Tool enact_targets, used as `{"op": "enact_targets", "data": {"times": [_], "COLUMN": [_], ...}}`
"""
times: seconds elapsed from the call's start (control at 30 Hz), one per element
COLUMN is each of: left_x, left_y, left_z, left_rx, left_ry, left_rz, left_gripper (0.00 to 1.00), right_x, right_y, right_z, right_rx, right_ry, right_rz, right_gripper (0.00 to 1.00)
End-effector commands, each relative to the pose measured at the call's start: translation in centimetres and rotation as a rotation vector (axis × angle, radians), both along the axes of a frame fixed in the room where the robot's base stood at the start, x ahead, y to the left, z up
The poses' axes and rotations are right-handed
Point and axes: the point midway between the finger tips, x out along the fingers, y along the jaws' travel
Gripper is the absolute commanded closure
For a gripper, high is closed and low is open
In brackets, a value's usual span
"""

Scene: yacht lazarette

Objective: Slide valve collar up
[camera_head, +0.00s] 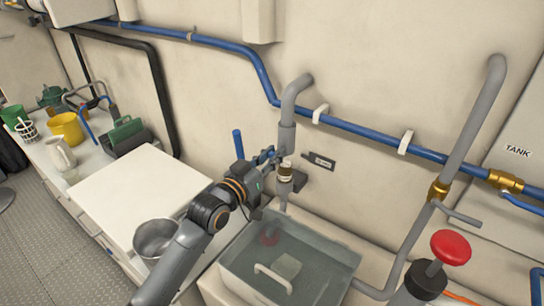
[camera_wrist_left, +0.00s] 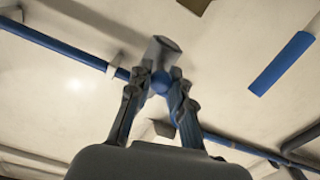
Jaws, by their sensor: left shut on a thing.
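The valve collar (camera_head: 287,138) is a wide grey sleeve around an upright grey pipe (camera_head: 294,92) on the wall. Below it a pale, gold-banded section of the pipe (camera_head: 285,171) shows. My left gripper (camera_head: 272,155) reaches this spot from the lower left. In the left wrist view its fingertips (camera_wrist_left: 160,84) are shut on a round blue knob (camera_wrist_left: 160,81), with a grey cylindrical part (camera_wrist_left: 163,50) just behind it. The fingers partly hide the knob in the head view. My right gripper is not in view.
A clear water-filled basin (camera_head: 238,262) stands below the pipe. A small dark label plate (camera_head: 318,161) is right of the collar. A blue pipe (camera_head: 372,132) runs along the wall. A red knob (camera_head: 450,247) stands at the lower right. A white counter (camera_head: 150,185) and metal bowl (camera_head: 156,238) are left.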

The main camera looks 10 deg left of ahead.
Motion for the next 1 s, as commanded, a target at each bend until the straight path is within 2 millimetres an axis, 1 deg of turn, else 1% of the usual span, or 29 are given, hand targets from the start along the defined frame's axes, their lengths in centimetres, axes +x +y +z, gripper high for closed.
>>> {"op": "enact_targets", "data": {"times": [0.03,0.3,0.33,0.43,0.47,0.8,0.87,0.97,1.0], "left_x": [0.0,0.0,0.0,0.0,0.0,-0.3,-0.7,-2.2,-2.9], "left_y": [0.0,0.0,0.0,0.0,0.0,0.1,0.3,0.9,1.2], "left_z": [0.5,0.3,0.3,0.3,0.3,0.2,0.2,0.1,0.1], "left_rx": [0.001,-0.001,-0.001,0.0,0.0,0.0,0.0,0.0,0.001], "left_ry": [-0.001,-0.002,-0.002,-0.001,-0.001,-0.001,0.0,0.001,0.001], "left_rz": [0.0,0.0,0.0,0.0,0.0,0.0,0.0,0.001,0.0], "left_gripper": [1.0,1.0,0.78,0.57,0.55,0.55,0.55,0.55,0.55], "right_x": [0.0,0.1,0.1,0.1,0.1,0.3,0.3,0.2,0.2], "right_y": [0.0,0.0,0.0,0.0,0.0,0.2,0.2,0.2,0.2], "right_z": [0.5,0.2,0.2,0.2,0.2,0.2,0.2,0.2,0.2], "right_rx": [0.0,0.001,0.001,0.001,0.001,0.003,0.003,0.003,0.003], "right_ry": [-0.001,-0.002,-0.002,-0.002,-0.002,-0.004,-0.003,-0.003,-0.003], "right_rz": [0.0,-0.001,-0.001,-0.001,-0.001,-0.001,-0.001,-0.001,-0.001], "right_gripper": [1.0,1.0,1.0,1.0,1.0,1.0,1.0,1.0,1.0]}}
